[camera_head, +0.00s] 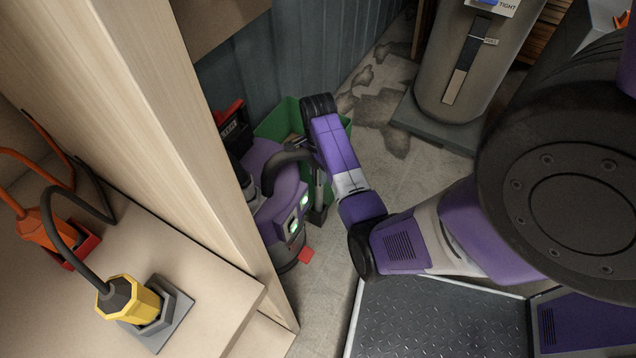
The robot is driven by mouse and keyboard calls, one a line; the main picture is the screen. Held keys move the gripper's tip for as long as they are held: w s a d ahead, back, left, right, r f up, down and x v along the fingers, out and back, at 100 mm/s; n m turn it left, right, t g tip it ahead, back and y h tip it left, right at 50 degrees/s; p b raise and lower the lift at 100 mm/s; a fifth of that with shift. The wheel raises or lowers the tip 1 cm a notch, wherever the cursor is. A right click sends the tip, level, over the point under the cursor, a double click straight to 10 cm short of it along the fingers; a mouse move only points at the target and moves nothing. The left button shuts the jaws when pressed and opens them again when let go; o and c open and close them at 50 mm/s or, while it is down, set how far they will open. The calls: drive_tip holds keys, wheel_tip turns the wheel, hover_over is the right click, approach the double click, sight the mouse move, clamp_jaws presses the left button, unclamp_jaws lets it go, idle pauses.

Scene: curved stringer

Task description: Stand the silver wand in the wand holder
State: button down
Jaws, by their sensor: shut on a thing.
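A slim silver upright piece (319,188), which looks like the silver wand, shows between my forearm and a purple unit. Its lower end meets a small dark part (318,214), which may be the wand holder; I cannot tell if it is seated in it or only in front of it. My gripper (300,146) is at the end of my folded arm, small and dark, mostly hidden by my wrist. It appears shut on the upper part of the wand; the fingertips are not clear.
The purple unit (275,205) with green lights and a black curved part stands close by. A green bin (275,122) is behind it. A wooden post (175,130) and shelf with a yellow tool (128,298) and orange tool (42,230) are left. A grey tank (465,70) stands behind right.

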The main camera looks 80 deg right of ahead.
drive_tip(key=shift+f+b, duration=0.65)
drive_tip(key=shift+f, duration=1.7)
drive_tip(key=c, duration=1)
unclamp_jaws()
drive_tip(key=shift+c, duration=0.2)
wheel_tip(320, 180, up, 12)
drive_tip(key=p, duration=0.3)
drive_tip(key=shift+p, duration=0.35)
